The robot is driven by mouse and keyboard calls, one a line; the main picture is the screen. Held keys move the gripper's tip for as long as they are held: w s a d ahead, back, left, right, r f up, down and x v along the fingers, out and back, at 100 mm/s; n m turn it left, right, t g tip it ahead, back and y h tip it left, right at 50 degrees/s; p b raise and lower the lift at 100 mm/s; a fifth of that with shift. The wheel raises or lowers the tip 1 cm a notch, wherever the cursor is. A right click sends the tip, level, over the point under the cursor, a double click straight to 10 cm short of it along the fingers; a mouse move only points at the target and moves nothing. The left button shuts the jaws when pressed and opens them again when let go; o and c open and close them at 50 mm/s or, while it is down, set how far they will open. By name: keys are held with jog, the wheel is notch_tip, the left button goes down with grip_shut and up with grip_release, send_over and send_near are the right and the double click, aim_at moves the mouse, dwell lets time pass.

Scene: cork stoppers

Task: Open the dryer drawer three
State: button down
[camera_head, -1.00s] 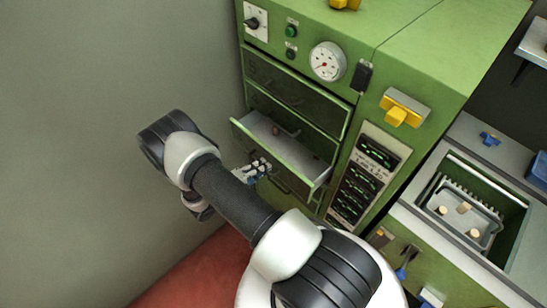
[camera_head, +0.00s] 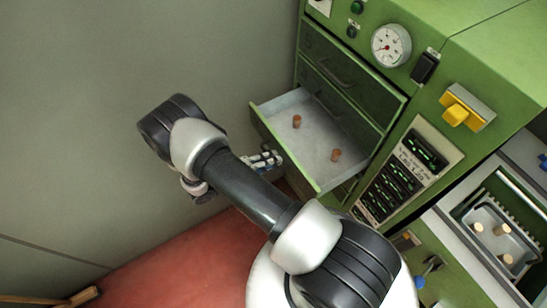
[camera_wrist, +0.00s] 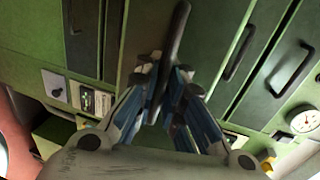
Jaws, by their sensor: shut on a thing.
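The green dryer's open drawer (camera_head: 318,180) shows in the head view, pulled well out below two closed drawers (camera_head: 345,75). It has a pale inside, with one brown cork (camera_head: 297,121) at the left and another (camera_head: 336,155) at the right. My gripper (camera_head: 266,161) is at the drawer's front, partly hidden by the drawer and my arm. In the wrist view my gripper's blue-grey fingers (camera_wrist: 166,78) are closed around a dark bar handle (camera_wrist: 176,38).
A dial gauge (camera_head: 391,45), a black switch (camera_head: 425,67), a yellow knob (camera_head: 457,114) and a display panel (camera_head: 402,172) are on the dryer. A tray with pale corks (camera_head: 499,238) sits at the right.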

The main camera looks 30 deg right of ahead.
jog(key=c, duration=2)
grip_release()
jog(key=shift+r, duration=0.1)
jog(key=v, duration=1.2)
